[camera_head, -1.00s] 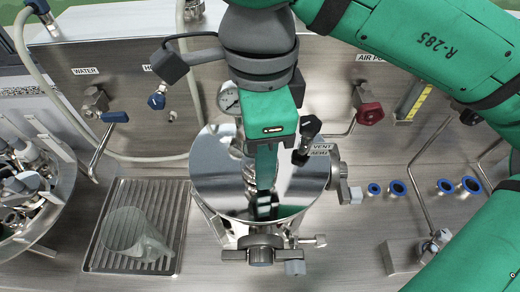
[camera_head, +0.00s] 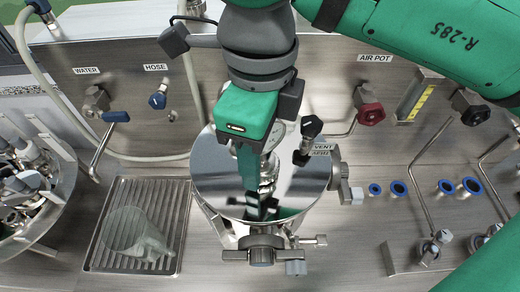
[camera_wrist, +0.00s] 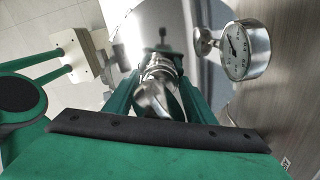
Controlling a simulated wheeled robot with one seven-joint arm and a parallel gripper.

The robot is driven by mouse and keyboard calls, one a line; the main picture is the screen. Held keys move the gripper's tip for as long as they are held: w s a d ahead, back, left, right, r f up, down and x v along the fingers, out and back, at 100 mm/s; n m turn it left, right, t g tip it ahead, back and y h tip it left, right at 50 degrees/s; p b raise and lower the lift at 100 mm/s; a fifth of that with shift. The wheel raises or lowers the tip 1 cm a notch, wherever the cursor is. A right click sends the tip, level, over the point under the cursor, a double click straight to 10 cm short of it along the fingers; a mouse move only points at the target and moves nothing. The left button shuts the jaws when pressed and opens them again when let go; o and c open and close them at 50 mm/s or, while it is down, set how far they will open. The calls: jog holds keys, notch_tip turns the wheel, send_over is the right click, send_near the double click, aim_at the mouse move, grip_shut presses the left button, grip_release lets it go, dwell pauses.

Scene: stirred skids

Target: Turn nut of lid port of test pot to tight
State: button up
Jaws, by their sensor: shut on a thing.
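The test pot is a shiny steel vessel whose round mirrored lid (camera_head: 212,172) shows in the middle of the head view. The lid port with its metal nut (camera_head: 268,177) rises from the lid; the nut (camera_wrist: 157,88) also shows in the wrist view. My gripper (camera_head: 258,185) points down over the lid, with a green finger beside the port. In the wrist view my gripper (camera_wrist: 158,98) has one finger on each side of the nut and is shut on it. The finger contact is partly hidden, and the nut's tightness cannot be told.
A pressure gauge (camera_wrist: 246,50) stands close beside the gripper. A black-handled vent valve (camera_head: 309,140) rises from the lid, with a clamp (camera_head: 262,250) at the front.

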jog(key=shift+o, duration=0.2)
jog(key=shift+d+m, duration=0.15)
jog(key=shift+m, duration=0.95)
jog(key=shift+s+f, duration=0.1)
jog(key=shift+f, duration=0.05)
jog(key=o, duration=0.9)
jog(key=shift+s+d, duration=0.15)
jog(key=shift+d, duration=0.1)
jog(key=shift+a, duration=0.15)
jog(key=shift+a+r, duration=0.1)
jog(key=shift+r, duration=0.4)
notch_tip(320, 180, up, 10)
